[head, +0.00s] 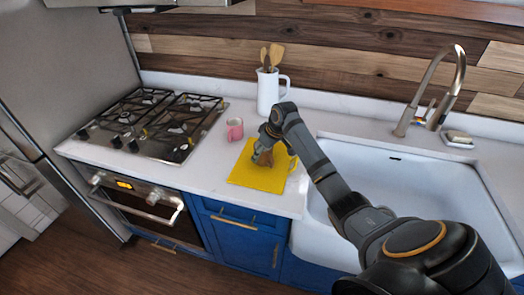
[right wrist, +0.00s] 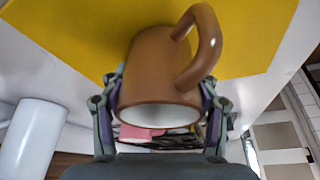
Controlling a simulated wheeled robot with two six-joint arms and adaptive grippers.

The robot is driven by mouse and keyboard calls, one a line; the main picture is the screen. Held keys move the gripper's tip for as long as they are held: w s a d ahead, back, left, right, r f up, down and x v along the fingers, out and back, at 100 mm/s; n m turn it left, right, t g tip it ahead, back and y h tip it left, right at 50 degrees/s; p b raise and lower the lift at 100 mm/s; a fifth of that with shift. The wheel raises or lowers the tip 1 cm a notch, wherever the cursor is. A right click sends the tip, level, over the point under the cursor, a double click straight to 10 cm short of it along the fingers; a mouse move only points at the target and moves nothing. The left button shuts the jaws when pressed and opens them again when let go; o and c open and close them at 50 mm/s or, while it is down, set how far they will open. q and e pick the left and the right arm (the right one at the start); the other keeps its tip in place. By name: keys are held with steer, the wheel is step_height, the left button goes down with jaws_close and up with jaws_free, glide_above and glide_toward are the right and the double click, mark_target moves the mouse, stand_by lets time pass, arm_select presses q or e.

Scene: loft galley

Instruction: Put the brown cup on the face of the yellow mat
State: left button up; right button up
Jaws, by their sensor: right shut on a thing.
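The brown cup (head: 266,159) is over the yellow mat (head: 255,180) on the white counter, partly hidden by my right gripper (head: 263,152) in the head view. In the right wrist view the brown cup (right wrist: 160,75) sits between the two fingers, which press on its opposite sides. Its handle is free and its white inside shows at the rim. The yellow mat (right wrist: 255,28) lies beyond it. I cannot tell whether the cup's base touches the mat. My left gripper is not in view.
A pink cup (head: 234,129) stands just left of the mat. A white pitcher (head: 268,92) with wooden utensils stands behind it. A gas stove (head: 155,122) is at left, and a white sink (head: 400,185) is at right. The counter's front edge runs close to the mat.

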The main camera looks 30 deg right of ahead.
steer(key=o, duration=1.3)
steer(key=shift+f, duration=0.1)
steer(key=shift+r, duration=0.2)
steer(key=b+v, duration=0.1)
steer(key=v, duration=1.1)
steer(key=shift+s+f, duration=0.1)
